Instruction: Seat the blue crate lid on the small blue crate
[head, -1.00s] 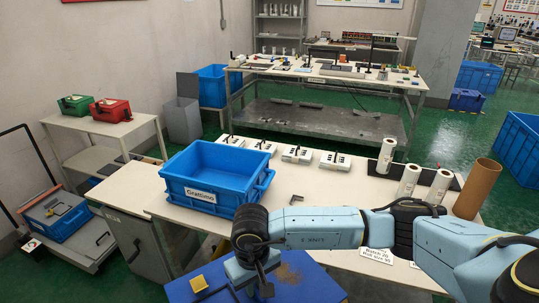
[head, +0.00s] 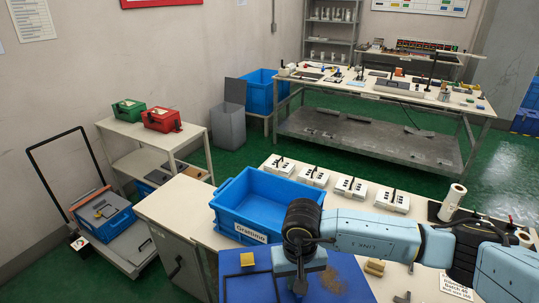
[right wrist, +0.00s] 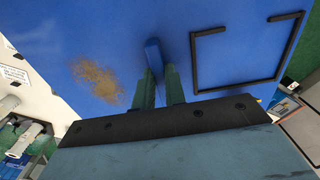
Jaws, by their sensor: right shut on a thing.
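The blue crate lid (head: 262,264) is a broad flat blue panel at the bottom of the head view. It bears a brown stain and a black outline. It fills most of the right wrist view (right wrist: 110,30). My right gripper (head: 300,284) is over the lid, its fingers shut on a small blue grip (right wrist: 153,52) standing up from the panel. The blue crate (head: 239,222), labelled Grattimo, stands upright and open on the white table just beyond the lid. Its inside looks empty. The lid is apart from its rim. My left gripper is out of view.
A tan block (head: 375,267) and a white roll (head: 452,202) are to the right. A cart (head: 142,260) stands left.

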